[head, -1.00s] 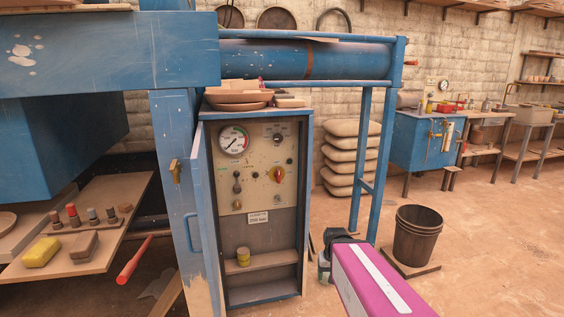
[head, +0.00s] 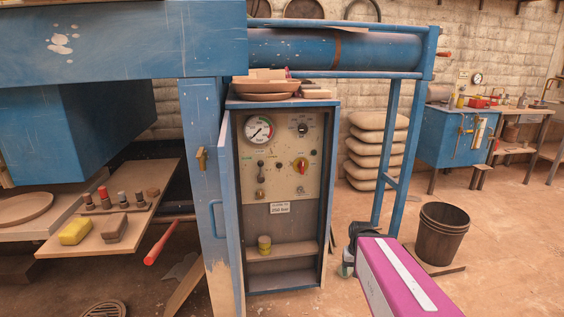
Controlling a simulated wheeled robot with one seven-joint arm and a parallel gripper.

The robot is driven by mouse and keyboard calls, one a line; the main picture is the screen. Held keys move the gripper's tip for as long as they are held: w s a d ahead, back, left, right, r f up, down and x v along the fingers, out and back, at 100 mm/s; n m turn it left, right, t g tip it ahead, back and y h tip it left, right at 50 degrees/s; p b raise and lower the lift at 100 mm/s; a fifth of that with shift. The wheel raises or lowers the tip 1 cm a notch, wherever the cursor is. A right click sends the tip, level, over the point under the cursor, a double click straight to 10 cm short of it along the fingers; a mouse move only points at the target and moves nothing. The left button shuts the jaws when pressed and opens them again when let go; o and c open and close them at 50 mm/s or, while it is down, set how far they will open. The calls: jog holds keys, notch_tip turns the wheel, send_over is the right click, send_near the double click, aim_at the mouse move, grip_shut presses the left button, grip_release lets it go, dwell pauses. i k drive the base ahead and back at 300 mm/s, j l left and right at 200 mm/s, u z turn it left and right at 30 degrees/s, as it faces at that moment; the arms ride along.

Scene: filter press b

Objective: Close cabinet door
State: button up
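The blue cabinet (head: 333,190) stands open in the middle of the head view, with its gauge panel (head: 285,158) and inner shelf (head: 283,252) showing. Its blue door (head: 231,225) is swung out at the left side and is seen nearly edge-on. A blue loop handle (head: 215,218) is on the door's left-facing side. My gripper (head: 354,250) is at the far end of my magenta arm, to the right of the cabinet and apart from the door. It is dark, small and partly hidden by the arm, so its fingers cannot be made out.
A blue post (head: 203,165) stands just left of the door. A low board (head: 150,205) with a yellow sponge (head: 75,231) and a red-ended bar (head: 160,244) lie farther left. A dark bucket (head: 443,232) and stacked sacks (head: 375,150) are at right. Bare floor lies in front.

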aim_at(224, 146)
jog(key=k+j+u, duration=0.3)
jog(key=k+j, duration=0.15)
jog(key=j, duration=0.3)
jog(key=k+j+u, duration=0.1)
jog(key=j, duration=0.25)
jog(key=k+j+u, duration=0.1)
jog(key=j, duration=0.25)
jog(key=k+j, duration=0.1)
jog(key=k, duration=0.15)
